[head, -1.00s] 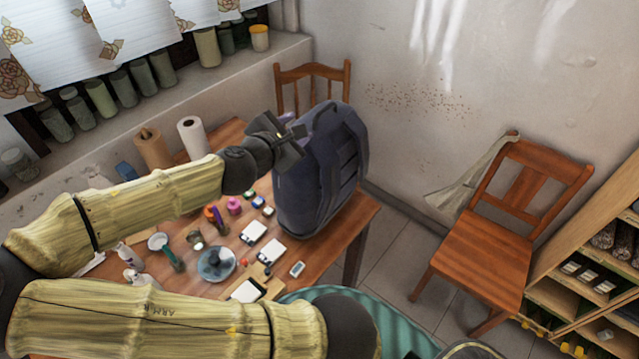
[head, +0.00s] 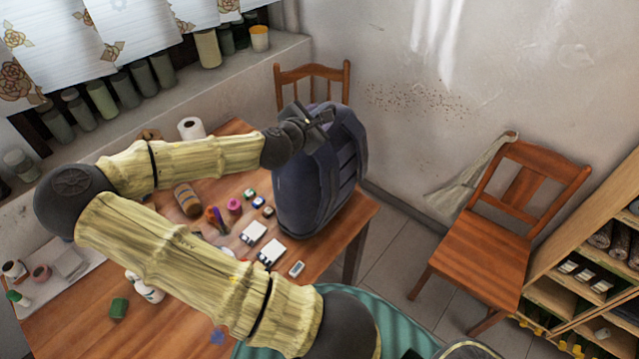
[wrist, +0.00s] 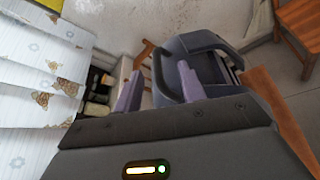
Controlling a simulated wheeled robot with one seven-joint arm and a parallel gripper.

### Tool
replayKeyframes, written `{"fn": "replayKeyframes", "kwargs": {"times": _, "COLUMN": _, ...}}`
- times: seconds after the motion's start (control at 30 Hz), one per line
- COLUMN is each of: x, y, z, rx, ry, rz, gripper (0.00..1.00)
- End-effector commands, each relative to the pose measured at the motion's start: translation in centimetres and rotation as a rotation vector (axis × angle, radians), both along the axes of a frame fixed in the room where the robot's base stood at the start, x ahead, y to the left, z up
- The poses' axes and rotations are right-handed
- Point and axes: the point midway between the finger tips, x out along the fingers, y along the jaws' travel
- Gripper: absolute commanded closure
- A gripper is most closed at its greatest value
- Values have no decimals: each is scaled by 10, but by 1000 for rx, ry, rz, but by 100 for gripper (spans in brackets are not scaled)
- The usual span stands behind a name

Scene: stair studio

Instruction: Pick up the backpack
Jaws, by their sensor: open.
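The dark blue-grey backpack (head: 305,195) stands upright on the right end of the wooden table (head: 350,212). In the wrist view the top of the backpack (wrist: 205,62) and its handle loop lie just beyond the fingers. My gripper (head: 318,118) is at the upper left of the backpack, near its top, and covers part of it in the head view. In the wrist view my gripper (wrist: 158,88) has its two fingers apart. Nothing shows held between them. I cannot tell whether a finger touches the bag.
Small jars and white boxes (head: 271,252) lie on the table left of the backpack. A wooden chair (head: 311,75) stands behind the table. Another chair (head: 490,250) and a shelf (head: 590,270) stand to the right. Bare floor (head: 390,255) lies between.

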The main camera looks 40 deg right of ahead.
Motion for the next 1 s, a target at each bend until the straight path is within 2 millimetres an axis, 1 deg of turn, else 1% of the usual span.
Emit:
{"fn": "replayKeyframes", "kwargs": {"times": 0.1, "x": 3, "y": -6, "z": -2, "rx": 1, "ry": 1, "rz": 1, "gripper": 60}}
{"fn": "replayKeyframes", "kwargs": {"times": 0.47, "x": 3, "y": -8, "z": -3, "rx": 1, "ry": 1, "rz": 1, "gripper": 60}}
{"fn": "replayKeyframes", "kwargs": {"times": 0.57, "x": 6, "y": -14, "z": -4, "rx": 0, "ry": 1, "rz": 0, "gripper": 60}}
{"fn": "replayKeyframes", "kwargs": {"times": 0.83, "x": 19, "y": -46, "z": -14, "rx": -1, "ry": 3, "rz": 1, "gripper": 60}}
{"fn": "replayKeyframes", "kwargs": {"times": 0.9, "x": 20, "y": -50, "z": -17, "rx": 0, "ry": 3, "rz": 2, "gripper": 60}}
{"fn": "replayKeyframes", "kwargs": {"times": 1.0, "x": 21, "y": -52, "z": -19, "rx": 0, "ry": 1, "rz": 2, "gripper": 60}}
